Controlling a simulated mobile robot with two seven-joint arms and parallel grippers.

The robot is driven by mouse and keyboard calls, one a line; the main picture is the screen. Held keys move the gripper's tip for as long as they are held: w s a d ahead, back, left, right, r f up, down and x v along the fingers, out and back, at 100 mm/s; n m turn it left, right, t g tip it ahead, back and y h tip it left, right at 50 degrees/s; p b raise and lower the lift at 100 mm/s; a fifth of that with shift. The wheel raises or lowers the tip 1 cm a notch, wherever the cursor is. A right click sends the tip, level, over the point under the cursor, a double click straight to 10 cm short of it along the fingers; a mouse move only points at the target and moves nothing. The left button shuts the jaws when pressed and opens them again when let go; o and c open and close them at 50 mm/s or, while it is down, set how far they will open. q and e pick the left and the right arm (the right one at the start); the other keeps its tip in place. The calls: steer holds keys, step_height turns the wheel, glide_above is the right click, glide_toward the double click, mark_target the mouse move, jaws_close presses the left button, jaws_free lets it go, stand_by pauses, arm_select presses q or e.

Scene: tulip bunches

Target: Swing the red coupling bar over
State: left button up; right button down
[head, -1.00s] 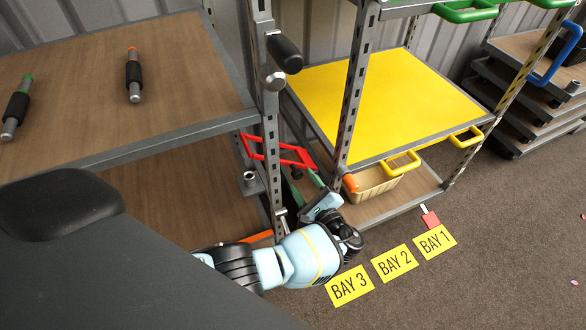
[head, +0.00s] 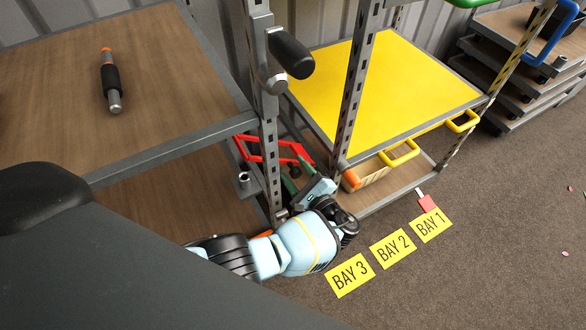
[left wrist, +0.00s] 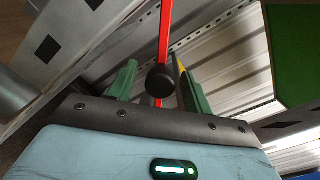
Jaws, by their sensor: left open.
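The red coupling bar (head: 299,150) is at the gap between the wooden rack and the yellow-decked rack in the head view. In the left wrist view the red bar (left wrist: 165,32) runs down from the top edge to a round black knob (left wrist: 160,81). My left gripper (head: 291,184) is open beside the bar's near end. In the left wrist view its green fingers stand on either side of the knob and bar, with a gap on each side. Whether a finger touches cannot be told. My left wrist hides part of the lower rack. My right gripper is out of view.
Yellow BAY 3 (head: 350,275) and other bay labels lie on open floor.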

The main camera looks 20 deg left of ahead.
arm_select(q)
steer(key=shift+d, duration=0.1)
steer(key=shift+c, duration=1)
jaws_close()
steer(key=shift+s, duration=0.1)
